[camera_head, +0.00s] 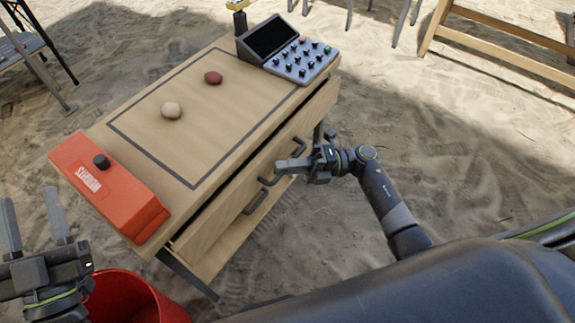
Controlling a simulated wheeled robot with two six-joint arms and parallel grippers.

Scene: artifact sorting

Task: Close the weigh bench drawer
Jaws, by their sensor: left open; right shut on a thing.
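The wooden weigh bench (215,120) stands in the middle of the view. Its upper drawer (215,218) is pulled out a little, with a dark gap between its front and the bench top. A dark bar handle (266,182) is on the drawer front. My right gripper (284,165) is at this handle from the right, shut on it, and hides part of it.
On the bench top lie a pale stone (171,110) and a reddish stone (213,77). A red box (108,185) is at the near left end, a control console (290,52) at the far end. A red bucket (130,299) stands below.

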